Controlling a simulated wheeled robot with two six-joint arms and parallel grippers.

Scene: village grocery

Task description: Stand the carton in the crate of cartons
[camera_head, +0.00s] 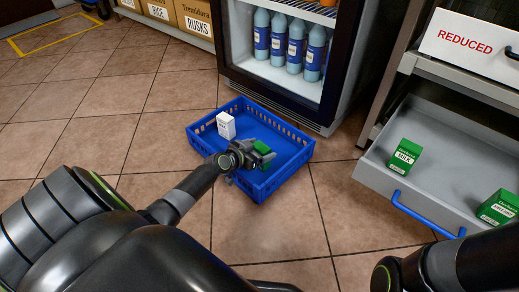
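A blue crate (211,143) with slotted walls sits on the tiled floor in front of the fridge. A white carton (226,125) stands upright in its back left part. My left gripper (262,157) reaches over the crate's front and appears shut on a green carton (263,147). The gripper covers much of this carton, so its base and whether it touches the crate floor are hidden. My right arm shows at the bottom right, but its gripper is out of view.
An open grey drawer (438,158) with a blue handle (425,215) holds a green carton (404,156) and another green carton (497,208). A fridge (330,112) with several blue bottles stands behind the crate. The floor left of the crate is clear.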

